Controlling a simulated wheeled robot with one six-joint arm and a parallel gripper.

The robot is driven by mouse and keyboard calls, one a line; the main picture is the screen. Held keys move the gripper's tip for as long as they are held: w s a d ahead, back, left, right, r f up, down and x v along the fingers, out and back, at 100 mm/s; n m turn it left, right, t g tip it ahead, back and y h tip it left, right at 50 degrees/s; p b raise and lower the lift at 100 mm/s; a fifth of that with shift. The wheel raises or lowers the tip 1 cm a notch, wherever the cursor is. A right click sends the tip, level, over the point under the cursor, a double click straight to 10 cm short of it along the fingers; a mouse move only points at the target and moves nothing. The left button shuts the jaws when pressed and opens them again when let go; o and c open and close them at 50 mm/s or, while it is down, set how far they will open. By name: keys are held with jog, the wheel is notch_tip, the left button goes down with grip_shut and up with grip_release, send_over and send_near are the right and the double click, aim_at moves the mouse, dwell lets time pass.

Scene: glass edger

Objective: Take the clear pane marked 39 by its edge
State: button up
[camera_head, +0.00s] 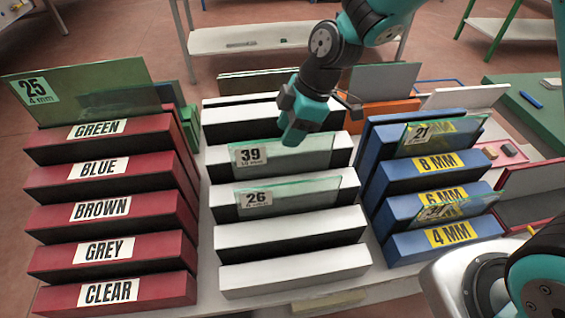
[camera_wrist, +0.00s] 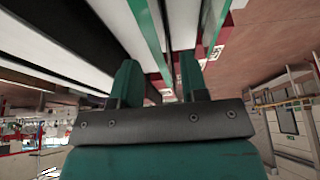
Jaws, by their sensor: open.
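The clear pane marked 39 (camera_head: 300,152) stands upright in a slot of the white middle rack (camera_head: 292,233), its white label at the left end. My gripper (camera_head: 292,137) points down at the pane's top edge, near its middle; the fingertips overlap the edge in the head view. In the wrist view my gripper (camera_wrist: 160,82) is open. A green glass edge (camera_wrist: 146,25) runs toward the gap between the fingers; I cannot tell whether they touch it. A second glass edge (camera_wrist: 218,28) lies to the right of the right finger.
A pane marked 26 (camera_head: 300,191) stands in a nearer slot. The red rack (camera_head: 110,255) on the left holds a pane marked 25 (camera_head: 90,85). The blue rack (camera_head: 400,212) on the right holds panes marked 21 (camera_head: 445,134) and 34 (camera_head: 455,210).

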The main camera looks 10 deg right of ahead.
jog(key=p, duration=0.1)
send_over(283, 166)
jog(key=f, duration=0.4)
jog(key=shift+w+f, duration=0.2)
jog(key=shift+f, duration=0.1)
grip_shut()
jog(key=shift+r, duration=0.1)
